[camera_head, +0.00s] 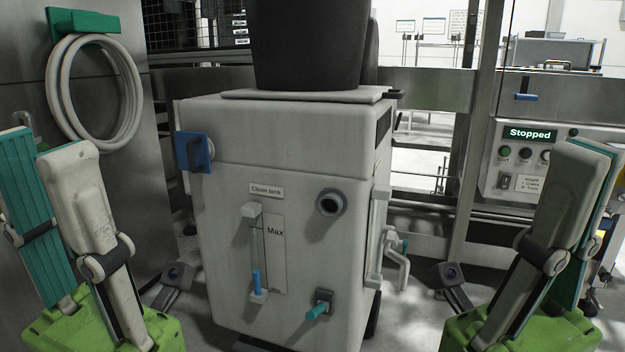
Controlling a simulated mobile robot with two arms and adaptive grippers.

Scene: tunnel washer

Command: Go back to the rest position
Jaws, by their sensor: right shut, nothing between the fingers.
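My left gripper (48,148) stands upright at the left edge, its green body low in the picture and its fingers pointing up. My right gripper (590,150) stands upright at the right edge. Its white finger is closed against the other finger, with a thin teal strip between them and nothing held. Both grippers are well to the sides of the white clean tank (225,230) and appear clear of it.
A black container (311,45) stands on the tank. A coiled white hose (68,105) hangs from a green holder at upper left. A control panel (490,185) reading "Stopped" is behind my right gripper. A crank handle (403,270) sticks out from the tank's right side.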

